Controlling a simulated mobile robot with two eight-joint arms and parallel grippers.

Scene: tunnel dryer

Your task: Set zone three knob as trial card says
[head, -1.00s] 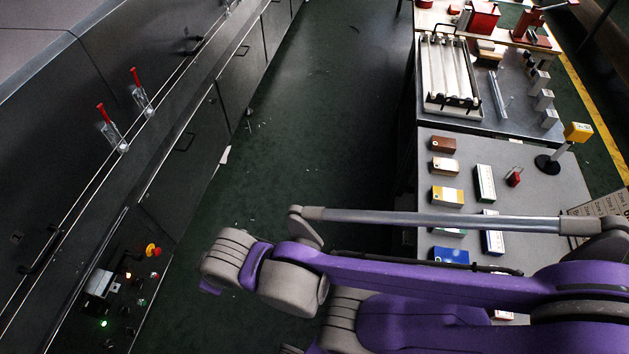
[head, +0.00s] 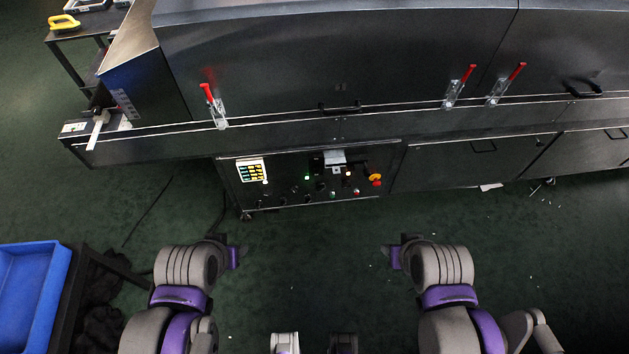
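The dark control panel (head: 238,199) is on the lower front of the dryer, ahead of me. Several small dark knobs sit in its lower part, one of them near a green light (head: 307,177). Which one is zone three, and where the knobs point, is too small to tell. A white plate with yellow and green cells (head: 250,170) is on the panel's left part; its writing is unreadable, and I cannot tell whether it is the trial card. Both my arms show low in the head view, apart from the panel. Neither gripper's fingertips can be made out.
A red-and-yellow stop button (head: 375,179) and a small grey box (head: 335,157) are on the panel. Red-handled clamps (head: 214,106) line the dryer's edge above. A blue crate (head: 32,290) stands at the left. Green floor between me and the panel is mostly clear.

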